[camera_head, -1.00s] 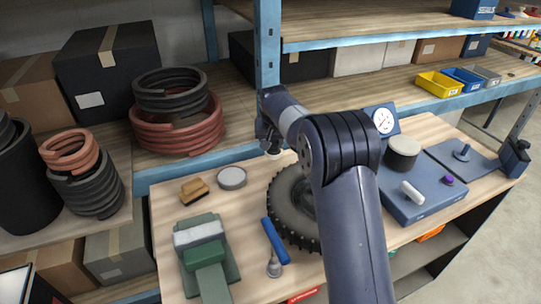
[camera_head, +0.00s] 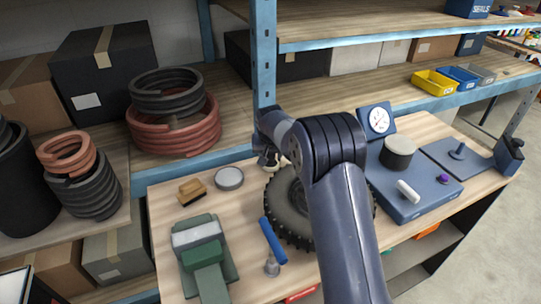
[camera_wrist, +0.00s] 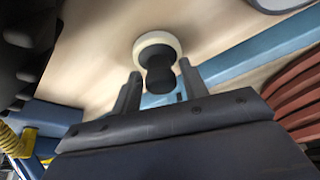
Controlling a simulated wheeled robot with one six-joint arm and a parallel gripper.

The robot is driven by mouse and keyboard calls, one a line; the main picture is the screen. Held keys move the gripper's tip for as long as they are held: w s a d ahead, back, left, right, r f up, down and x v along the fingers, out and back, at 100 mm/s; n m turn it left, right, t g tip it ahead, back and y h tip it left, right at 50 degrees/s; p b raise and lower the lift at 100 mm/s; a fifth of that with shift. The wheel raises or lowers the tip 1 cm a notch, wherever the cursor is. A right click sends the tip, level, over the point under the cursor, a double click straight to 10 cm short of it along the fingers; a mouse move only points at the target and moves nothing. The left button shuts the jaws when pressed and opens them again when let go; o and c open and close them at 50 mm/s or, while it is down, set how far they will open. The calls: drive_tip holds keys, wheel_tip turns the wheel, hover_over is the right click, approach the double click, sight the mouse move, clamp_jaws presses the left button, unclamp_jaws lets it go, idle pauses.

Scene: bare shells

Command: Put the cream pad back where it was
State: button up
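The cream pad (camera_wrist: 150,42) is a pale round disc with a black knob-like handle, seen at the top centre of the wrist view. In the head view it shows only as a small pale patch (camera_head: 284,161) beside my gripper (camera_head: 268,160), mostly hidden by it. In the wrist view the two fingers of my gripper (camera_wrist: 160,70) stand apart on either side of the black handle. Narrow gaps seem to show between fingers and handle. I cannot tell whether the pad touches the bench.
A black tyre (camera_head: 290,215) lies on the wooden bench (camera_head: 165,215), right below my gripper. A grey round tin (camera_head: 229,178) and a brush (camera_head: 192,190) lie to the left. A blue shelf post (camera_head: 264,60) rises behind. The gauge (camera_head: 379,121) stands at right.

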sight(271, 155)
drive_tip(key=shift+o, duration=0.7)
drive_tip(key=shift+r, duration=0.1)
drive_tip(key=shift+r, duration=0.2)
drive_tip(key=b+v, duration=0.2)
drive_tip(key=v, duration=0.9)
drive_tip(key=shift+s+r, duration=0.2)
drive_tip(key=shift+r, duration=0.15)
drive_tip(key=p+x, duration=0.2)
drive_tip(key=x, duration=1)
drive_tip(key=shift+f, duration=0.3)
drive_tip(key=shift+r, duration=1.85)
